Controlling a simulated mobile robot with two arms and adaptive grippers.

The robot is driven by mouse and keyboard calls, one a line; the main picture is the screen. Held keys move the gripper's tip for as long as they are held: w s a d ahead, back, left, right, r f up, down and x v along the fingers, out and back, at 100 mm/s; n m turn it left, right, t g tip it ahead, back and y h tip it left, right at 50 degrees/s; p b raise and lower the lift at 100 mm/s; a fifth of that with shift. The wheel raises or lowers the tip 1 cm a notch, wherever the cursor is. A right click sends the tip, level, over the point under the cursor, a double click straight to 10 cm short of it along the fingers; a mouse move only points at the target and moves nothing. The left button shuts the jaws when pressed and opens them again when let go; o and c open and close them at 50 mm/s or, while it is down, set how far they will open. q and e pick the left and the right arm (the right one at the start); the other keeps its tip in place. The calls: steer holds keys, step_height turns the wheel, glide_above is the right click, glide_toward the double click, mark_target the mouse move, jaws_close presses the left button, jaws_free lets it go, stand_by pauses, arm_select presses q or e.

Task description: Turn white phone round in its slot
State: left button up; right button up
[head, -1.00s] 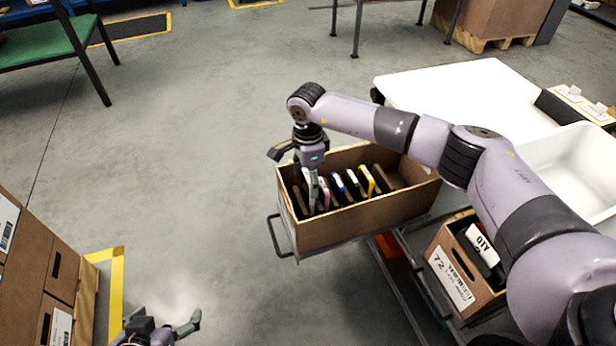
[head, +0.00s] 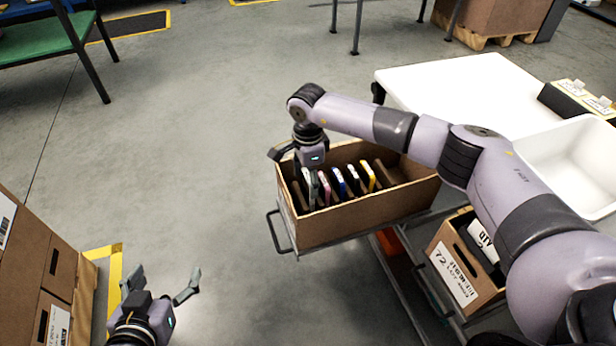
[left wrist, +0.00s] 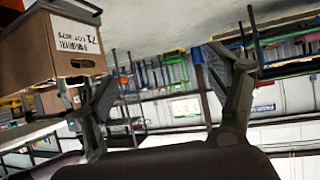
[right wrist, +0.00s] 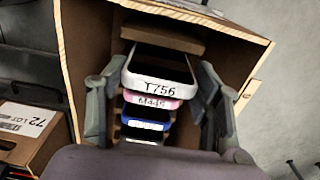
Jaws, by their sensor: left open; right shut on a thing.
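The white phone (right wrist: 160,68), marked T756, stands in the row of phones in the open brown carton (head: 370,212). In the head view it shows only as a thin edge (head: 307,182) under my right gripper (head: 300,168). The right wrist view shows the fingers of my right gripper (right wrist: 160,82) on both sides of the white phone, shut on it. The phone's lower part is hidden. My left gripper (head: 160,285) is open and empty over the floor, left of the carton. The left wrist view shows its spread fingers (left wrist: 165,70).
A pink phone (right wrist: 150,102), a blue phone (right wrist: 146,125) and a yellow-edged phone (head: 368,176) stand in the same carton. A smaller carton marked 72 (head: 455,278) stands at the right. Stacked cartons (head: 30,270) are at the left edge. Floor between is clear.

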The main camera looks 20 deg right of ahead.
steer(key=shift+f+b, duration=0.3)
steer(key=shift+f, duration=0.55)
arm_select(q)
steer(key=w+d+r+t+h+b, duration=0.1)
steer(key=w+d+r+t, duration=0.1)
steer(key=r, duration=0.5)
steer(key=shift+w+t+h, duration=0.3)
steer(key=shift+w+t, duration=0.4)
steer(key=shift+t, duration=0.6)
arm_select(e)
steer(key=shift+f, duration=0.35)
arm_select(q)
steer(key=shift+w+d+r+t, duration=0.1)
steer(key=shift+r+t, duration=0.2)
steer(key=shift+r, duration=0.35)
arm_select(e)
steer(key=shift+f, duration=0.2)
arm_select(q)
steer(key=shift+r, duration=0.25)
steer(key=shift+w+r+t, duration=0.1)
steer(key=shift+r+t, duration=0.1)
steer(key=shift+t, duration=0.1)
arm_select(e)
steer(key=shift+f, duration=0.1)
steer(key=o, duration=1.2)
steer(key=shift+c, duration=0.2)
arm_select(q)
steer(key=shift+f, duration=0.3)
